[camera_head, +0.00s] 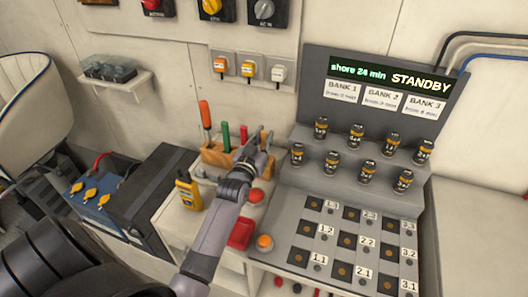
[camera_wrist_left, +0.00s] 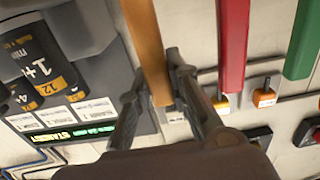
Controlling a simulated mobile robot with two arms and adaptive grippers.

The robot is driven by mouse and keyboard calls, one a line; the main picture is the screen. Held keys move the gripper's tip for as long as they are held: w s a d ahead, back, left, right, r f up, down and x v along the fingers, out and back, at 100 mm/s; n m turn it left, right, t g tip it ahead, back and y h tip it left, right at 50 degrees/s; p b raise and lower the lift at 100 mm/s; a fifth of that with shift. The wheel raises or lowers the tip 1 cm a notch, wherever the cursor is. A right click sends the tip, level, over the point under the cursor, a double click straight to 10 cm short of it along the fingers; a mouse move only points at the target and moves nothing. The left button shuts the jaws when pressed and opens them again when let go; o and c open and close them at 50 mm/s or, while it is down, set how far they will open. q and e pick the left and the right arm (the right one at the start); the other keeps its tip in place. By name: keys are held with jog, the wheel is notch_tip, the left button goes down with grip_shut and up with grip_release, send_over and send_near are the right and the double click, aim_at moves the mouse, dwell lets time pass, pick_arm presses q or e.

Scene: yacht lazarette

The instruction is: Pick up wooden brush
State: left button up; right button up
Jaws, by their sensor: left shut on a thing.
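The wooden brush (camera_wrist_left: 146,40) shows in the left wrist view as a plain brown wooden handle. My left gripper (camera_wrist_left: 160,90) has a finger on each side of that handle and is shut on it. In the head view my left gripper (camera_head: 258,148) reaches the right end of the wooden tool holder (camera_head: 216,156), and the brush is mostly hidden behind it. A red handle (camera_wrist_left: 232,40) and a green handle (camera_wrist_left: 301,40) stand beside the brush in the wrist view. I cannot tell whether the brush's lower end is still in the holder. My right gripper is not in view.
An orange-handled tool (camera_head: 205,114) stands in the holder's left end. A yellow meter (camera_head: 188,190) stands left of the arm. A red box (camera_head: 241,233) lies close to the arm. The stepped battery console (camera_head: 350,205) with several cells is on the right.

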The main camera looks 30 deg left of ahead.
pick_arm(q)
jog(key=shift+r, duration=0.15)
grip_shut()
notch_tip(320, 180, up, 20)
jog(key=b, duration=0.1)
dwell(0.3)
dwell(0.4)
